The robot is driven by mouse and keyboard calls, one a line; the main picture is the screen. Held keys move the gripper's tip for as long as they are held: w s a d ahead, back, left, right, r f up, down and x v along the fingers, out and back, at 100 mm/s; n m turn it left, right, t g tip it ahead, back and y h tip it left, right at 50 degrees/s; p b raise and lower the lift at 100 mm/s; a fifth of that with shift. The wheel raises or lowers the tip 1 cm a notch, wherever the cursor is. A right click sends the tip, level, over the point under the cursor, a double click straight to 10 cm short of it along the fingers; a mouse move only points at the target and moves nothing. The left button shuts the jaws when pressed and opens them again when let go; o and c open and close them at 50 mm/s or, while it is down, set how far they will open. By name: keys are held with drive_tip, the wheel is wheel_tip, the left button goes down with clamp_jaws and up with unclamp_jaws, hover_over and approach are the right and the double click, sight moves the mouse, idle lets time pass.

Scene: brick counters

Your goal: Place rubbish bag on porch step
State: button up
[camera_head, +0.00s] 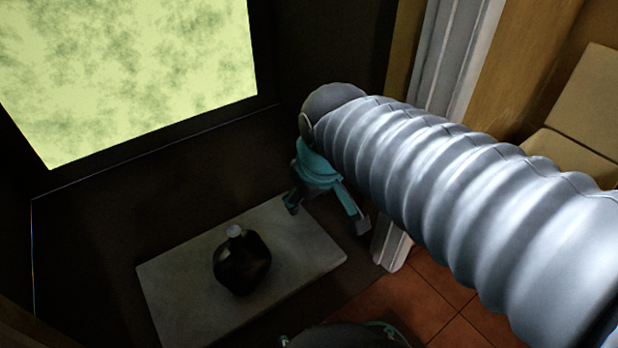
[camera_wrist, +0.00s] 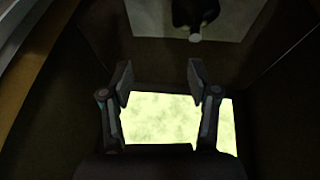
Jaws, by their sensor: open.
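The rubbish bag (camera_head: 241,264) is a dark, rounded bag with a pale knot on top. It sits upright on the porch step (camera_head: 186,315), a flat grey slab on the dark floor. My gripper (camera_head: 326,213) has teal parts and is open and empty, above and to the right of the bag, apart from it. In the wrist view the open fingers of my gripper (camera_wrist: 159,83) have nothing between them. The bag (camera_wrist: 193,12) and the step (camera_wrist: 149,17) show at the top edge of that view, partly cut off.
A bright yellow-green panel (camera_head: 125,75) is at the upper left, in a dark wall. A white post (camera_head: 455,55) stands right of my gripper, partly behind my arm. Tan blocks (camera_head: 580,110) are at the right. Reddish tiles (camera_head: 425,300) cover the floor at lower right.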

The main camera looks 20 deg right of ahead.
drive_tip(key=s+m, duration=0.1)
drive_tip(key=s, duration=0.1)
drive_tip(key=s+d+m+t, duration=0.1)
drive_tip(key=s+m, duration=0.1)
drive_tip(key=s, duration=0.1)
drive_tip(key=shift+d+m, duration=0.15)
drive_tip(key=shift+m, duration=0.15)
